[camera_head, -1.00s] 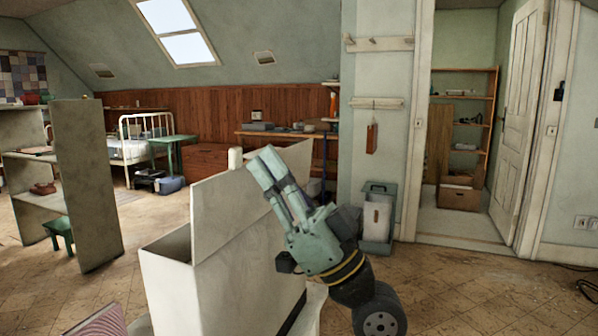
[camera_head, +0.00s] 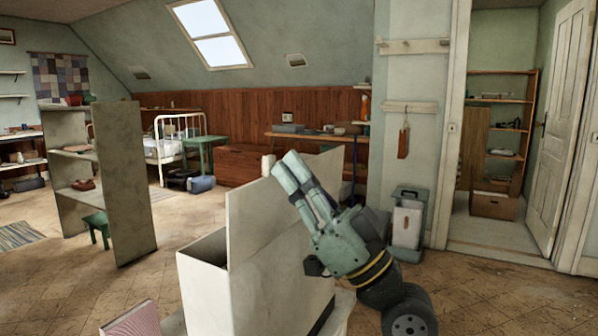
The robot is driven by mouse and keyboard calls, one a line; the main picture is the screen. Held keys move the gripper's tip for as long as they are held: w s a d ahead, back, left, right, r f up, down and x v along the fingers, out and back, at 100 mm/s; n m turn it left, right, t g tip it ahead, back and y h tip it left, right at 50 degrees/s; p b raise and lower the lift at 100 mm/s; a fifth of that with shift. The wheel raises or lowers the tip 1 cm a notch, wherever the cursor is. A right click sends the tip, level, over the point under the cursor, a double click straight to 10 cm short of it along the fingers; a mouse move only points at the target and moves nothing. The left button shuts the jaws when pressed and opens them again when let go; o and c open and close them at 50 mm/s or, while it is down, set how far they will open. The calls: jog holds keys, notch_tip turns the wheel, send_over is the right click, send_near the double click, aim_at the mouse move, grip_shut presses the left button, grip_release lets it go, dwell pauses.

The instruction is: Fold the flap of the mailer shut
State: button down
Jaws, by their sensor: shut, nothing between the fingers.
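A large pale box (camera_head: 203,295) stands close in front of me, at the bottom middle of the head view. Its top is open on the left side, and a flat pale panel (camera_head: 250,222) stands up from it. No other thing here looks like a mailer, and I cannot tell for sure that this box is it. My gripper (camera_head: 284,168) is shut and empty, pointing up and to the left. In the picture it overlaps the right part of the pale panels. I cannot tell whether it touches them.
A pinkish book-like object (camera_head: 132,320) lies at the bottom left. A pale shelf unit (camera_head: 128,185) with a green stool (camera_head: 98,225) stands at left. A grey bin (camera_head: 408,222) stands by the wall behind my arm. The floor at left and right is mostly clear.

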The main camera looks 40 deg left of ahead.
jog(key=s+a+t+h+p, duration=0.2)
jog(key=a+h+p, duration=0.8)
jog(key=p, duration=0.1)
jog(key=s+a+f+t+h+p, duration=0.1)
jog(key=a+f+h+p, duration=0.2)
jog(key=a+f, duration=0.2)
jog(key=shift+s+a+f+h, duration=0.35)
jog(key=shift+f+h, duration=0.05)
jog(key=shift+f, duration=0.5)
